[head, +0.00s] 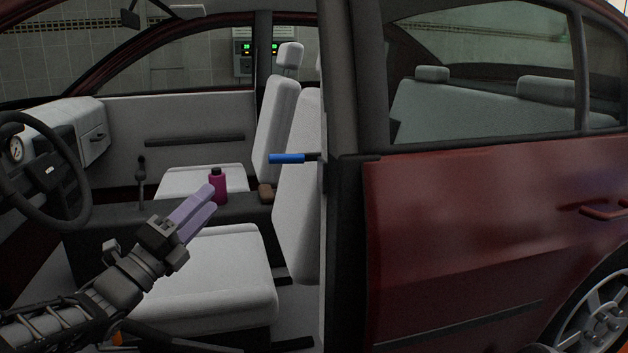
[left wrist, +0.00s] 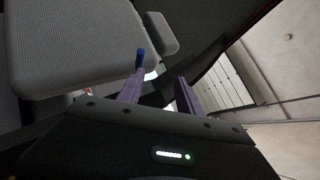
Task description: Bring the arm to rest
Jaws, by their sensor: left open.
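My left gripper (head: 207,201) reaches in from the lower left, over the front seat (head: 215,285) of a dark red car. Its two lilac fingers are apart with nothing between them; they also show in the left wrist view (left wrist: 160,88). A blue handle (head: 287,158) sticks out to the left from the dark door pillar, up and right of the fingers and apart from them. A blue piece, likely this handle, shows beyond the left finger in the left wrist view (left wrist: 141,56). My right gripper is in neither view.
A magenta bottle (head: 218,188) stands on the console beyond the fingertips; the depth gap is unclear. The steering wheel (head: 45,172) and gear lever (head: 141,170) are at the left. The pillar (head: 349,90) and closed rear door (head: 470,235) bound the opening at the right.

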